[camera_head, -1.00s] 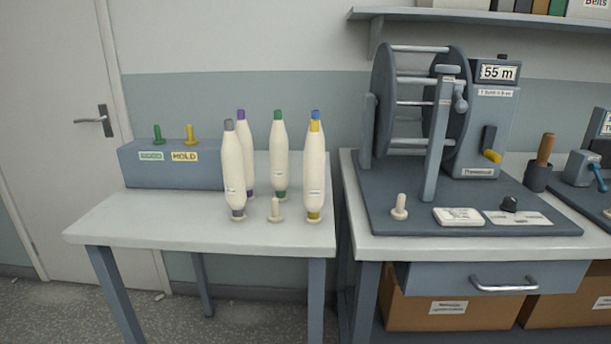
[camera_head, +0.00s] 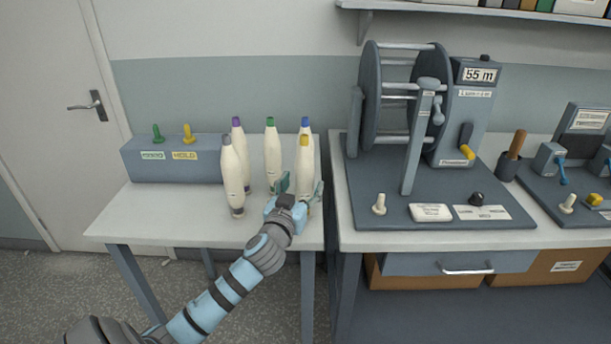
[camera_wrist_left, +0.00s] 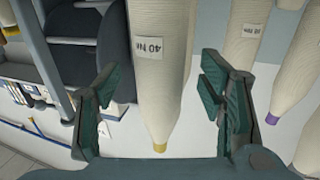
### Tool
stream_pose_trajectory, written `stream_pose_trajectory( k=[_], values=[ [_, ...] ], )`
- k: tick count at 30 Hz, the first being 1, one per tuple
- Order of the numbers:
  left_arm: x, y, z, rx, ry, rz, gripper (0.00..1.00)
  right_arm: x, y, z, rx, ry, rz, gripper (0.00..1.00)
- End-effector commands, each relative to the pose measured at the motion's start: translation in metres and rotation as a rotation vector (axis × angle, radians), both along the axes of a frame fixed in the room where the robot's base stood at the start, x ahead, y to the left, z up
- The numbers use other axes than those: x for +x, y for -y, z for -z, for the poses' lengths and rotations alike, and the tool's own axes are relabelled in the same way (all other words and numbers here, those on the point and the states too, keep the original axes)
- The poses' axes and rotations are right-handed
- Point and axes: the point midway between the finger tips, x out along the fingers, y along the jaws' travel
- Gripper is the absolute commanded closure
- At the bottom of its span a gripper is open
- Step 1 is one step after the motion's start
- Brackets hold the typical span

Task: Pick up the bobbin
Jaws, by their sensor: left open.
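Several cream bobbins with coloured tips stand upright on the left table. The yellow-tipped bobbin (camera_head: 304,160) is at the right front, partly covering the blue-tipped bobbin (camera_head: 307,129) behind it. My left gripper (camera_head: 301,186) is open at the yellow-tipped bobbin's lower half, one finger showing on each side. In the left wrist view this bobbin (camera_wrist_left: 160,90), labelled "40 Nm", shows upside down between the open fingers, with visible gaps both sides. Whether the fingers reach fully around it is unclear. Its base is hidden by my gripper. My right gripper is out of view.
Grey-tipped (camera_head: 232,175), purple-tipped (camera_head: 240,140) and green-tipped (camera_head: 272,150) bobbins stand close by on the left. A grey box (camera_head: 170,163) with two pegs sits at the table's back. The winding machine (camera_head: 430,130) is on the right bench. The table's left front is clear.

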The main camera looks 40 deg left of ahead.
Motion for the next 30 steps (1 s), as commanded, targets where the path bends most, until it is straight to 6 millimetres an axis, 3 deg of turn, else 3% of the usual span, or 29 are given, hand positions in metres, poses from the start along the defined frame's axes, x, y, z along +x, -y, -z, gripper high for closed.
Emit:
stream_pose_trajectory(
  k=[4,10,21,30],
  values=[
    [0.022,-0.008,0.0,-0.002,0.001,0.0,0.37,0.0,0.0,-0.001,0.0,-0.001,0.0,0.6],
    [0.024,-0.009,0.001,-0.001,-0.001,0.001,0.37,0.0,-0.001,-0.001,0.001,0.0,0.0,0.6],
    [0.024,-0.008,0.0,0.0,0.0,0.001,0.93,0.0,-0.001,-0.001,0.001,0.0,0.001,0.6],
    [0.024,-0.009,-0.005,0.0,0.001,0.001,0.93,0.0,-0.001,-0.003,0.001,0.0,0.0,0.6]
  ],
)
